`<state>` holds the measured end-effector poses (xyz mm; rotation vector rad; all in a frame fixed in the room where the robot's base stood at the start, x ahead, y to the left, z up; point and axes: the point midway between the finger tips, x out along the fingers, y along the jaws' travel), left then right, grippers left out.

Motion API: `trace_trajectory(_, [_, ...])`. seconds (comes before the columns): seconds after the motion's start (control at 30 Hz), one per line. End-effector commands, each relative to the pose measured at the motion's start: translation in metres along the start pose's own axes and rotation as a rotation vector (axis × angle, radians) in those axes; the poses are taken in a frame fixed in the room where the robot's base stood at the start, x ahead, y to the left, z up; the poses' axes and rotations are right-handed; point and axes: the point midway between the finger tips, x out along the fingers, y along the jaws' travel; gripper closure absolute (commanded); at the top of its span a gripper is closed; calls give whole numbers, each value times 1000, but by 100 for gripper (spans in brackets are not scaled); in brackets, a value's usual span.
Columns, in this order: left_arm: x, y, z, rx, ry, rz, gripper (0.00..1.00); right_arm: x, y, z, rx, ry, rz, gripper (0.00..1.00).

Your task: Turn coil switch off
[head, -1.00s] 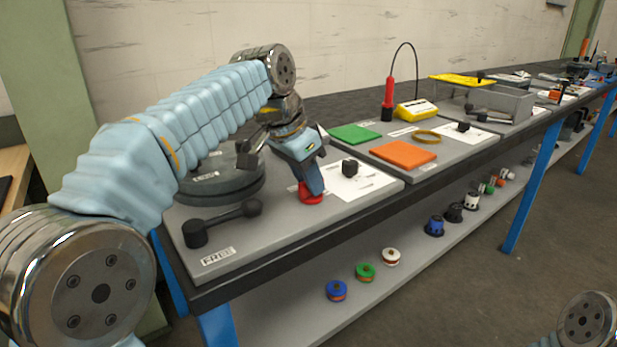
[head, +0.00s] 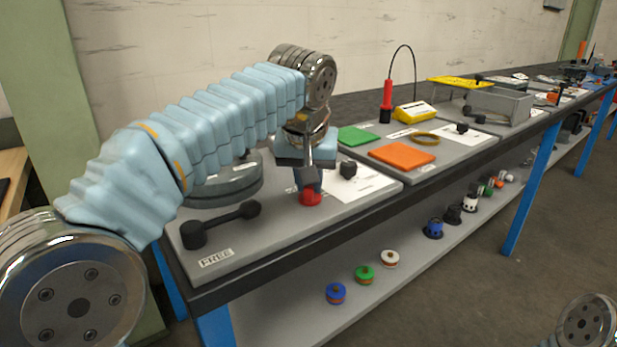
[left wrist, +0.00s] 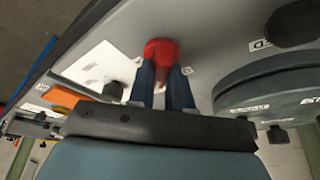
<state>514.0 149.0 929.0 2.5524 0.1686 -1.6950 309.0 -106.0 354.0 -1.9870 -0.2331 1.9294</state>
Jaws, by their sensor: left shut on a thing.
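A small red knob (head: 311,199), which I take for the coil switch, is on the grey board near the front edge of the bench. My left gripper (head: 309,189) reaches down to it from above and is shut on it. In the left wrist view the two dark blue fingers (left wrist: 163,75) meet the red knob (left wrist: 161,50), one on each side. The fingers hide part of the knob, and its switch position cannot be read. My right gripper is not in view.
A black lever (head: 222,223) with a "FREE" label lies to the left, in front of a round grey disc (head: 228,188). A black knob (head: 348,169) stands on white paper just right of my gripper. Orange (head: 402,154) and green plates (head: 357,135) lie farther right.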

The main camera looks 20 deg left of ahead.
Motion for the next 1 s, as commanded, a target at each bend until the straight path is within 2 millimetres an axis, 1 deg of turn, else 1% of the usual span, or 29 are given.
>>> trace_trajectory(0.03, [3, 1, 3, -37, -13, -23, 100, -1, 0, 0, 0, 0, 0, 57])
trace_trajectory(0.6, [6, 5, 3, -510, -15, -223, 100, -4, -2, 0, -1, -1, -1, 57])
trace_trajectory(0.8, [6, 5, 3, -624, -16, -271, 100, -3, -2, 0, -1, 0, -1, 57])
trace_trajectory(1.0, [6, 6, 3, -694, -17, -300, 100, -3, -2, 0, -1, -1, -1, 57])
